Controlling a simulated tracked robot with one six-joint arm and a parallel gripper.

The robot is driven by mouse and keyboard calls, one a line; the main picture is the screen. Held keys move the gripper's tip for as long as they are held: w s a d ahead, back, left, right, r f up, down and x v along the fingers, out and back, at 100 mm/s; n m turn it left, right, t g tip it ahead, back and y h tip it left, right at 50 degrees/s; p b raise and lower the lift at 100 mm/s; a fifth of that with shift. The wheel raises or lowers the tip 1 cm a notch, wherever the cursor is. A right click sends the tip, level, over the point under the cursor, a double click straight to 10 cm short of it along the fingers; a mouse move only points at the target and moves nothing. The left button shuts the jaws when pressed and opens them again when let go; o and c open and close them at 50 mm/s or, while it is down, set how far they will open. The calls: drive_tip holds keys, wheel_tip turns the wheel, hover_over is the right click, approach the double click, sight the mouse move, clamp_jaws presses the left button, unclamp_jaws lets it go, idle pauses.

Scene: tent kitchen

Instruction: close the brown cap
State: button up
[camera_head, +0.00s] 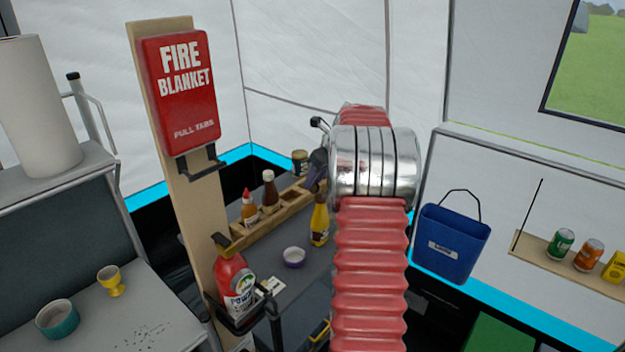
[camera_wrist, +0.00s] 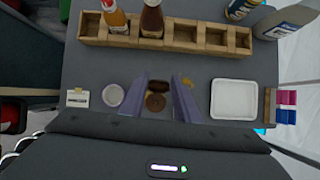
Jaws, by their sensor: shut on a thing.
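A yellow bottle (camera_head: 319,224) stands on the grey counter, with its dark top just below my gripper (camera_head: 317,178). In the wrist view the brown cap (camera_wrist: 155,102) shows as a round brown piece with a darker brown piece behind it, between the two purple fingers of my gripper (camera_wrist: 162,82). The fingers are shut on the brown cap from both sides. My arm hides part of the scene in the head view, and the exact contact is too small to see.
A wooden rack (camera_wrist: 190,38) holds a sauce bottle with an orange tip (camera_wrist: 115,18) and a dark brown bottle (camera_wrist: 152,20). A white tray (camera_wrist: 234,100) lies at right, a small round bowl (camera_wrist: 113,96) at left. A blue bin (camera_head: 450,242) hangs at right.

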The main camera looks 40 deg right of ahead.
sight(314, 186)
drive_tip(key=shift+s+f+t, duration=0.15)
drive_tip(key=shift+s+t, duration=0.5)
drive_tip(key=shift+t, duration=0.45)
drive_tip(key=shift+s+f+t, duration=0.1)
drive_tip(key=shift+s+t, duration=0.5)
drive_tip(key=shift+t, duration=0.5)
drive_tip(key=shift+s+f+t, duration=0.35)
drive_tip(key=shift+s+t, duration=0.15)
drive_tip(key=shift+t, duration=0.7)
drive_tip(key=shift+s+f+t, duration=0.35)
drive_tip(key=shift+s+t, duration=0.15)
drive_tip(key=shift+t, duration=0.7)
drive_tip(key=shift+s+f+t, duration=0.3)
drive_tip(key=shift+f+t, duration=0.4)
drive_tip(key=shift+t, duration=1.05)
drive_tip(key=shift+s+f+t, duration=0.3)
drive_tip(key=shift+f+t, duration=0.35)
drive_tip(key=shift+t, duration=1.05)
drive_tip(key=shift+s+f+t, duration=0.3)
drive_tip(key=shift+f+t, duration=0.4)
drive_tip(key=shift+t, duration=1.05)
drive_tip(key=shift+d, duration=0.1)
drive_tip(key=o, duration=1.1)
drive_tip(key=shift+r, duration=0.1)
drive_tip(key=shift+c, duration=0.2)
